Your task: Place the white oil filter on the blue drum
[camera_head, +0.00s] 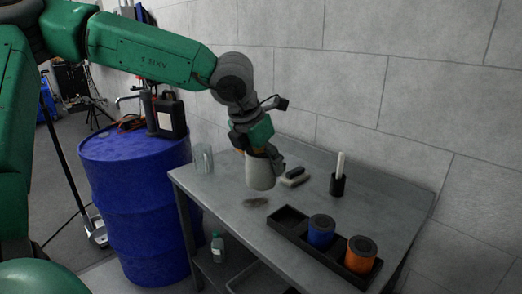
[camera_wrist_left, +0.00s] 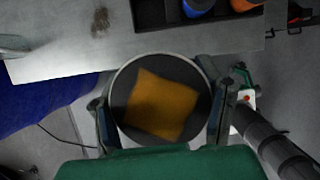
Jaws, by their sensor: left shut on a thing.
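The blue drum (camera_head: 140,210) stands left of the table, apart from the filter. The drum (camera_wrist_left: 32,108) also shows at the left in the left wrist view. My right gripper is not in view.
A black jug (camera_head: 171,116) stands on the drum's top. On the table (camera_head: 225,188) are a clear glass (camera_head: 203,158), a dark pen cup (camera_head: 338,185) and a black tray (camera_head: 290,222) holding a blue filter (camera_head: 321,231) and an orange filter (camera_head: 360,254). A wall is behind.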

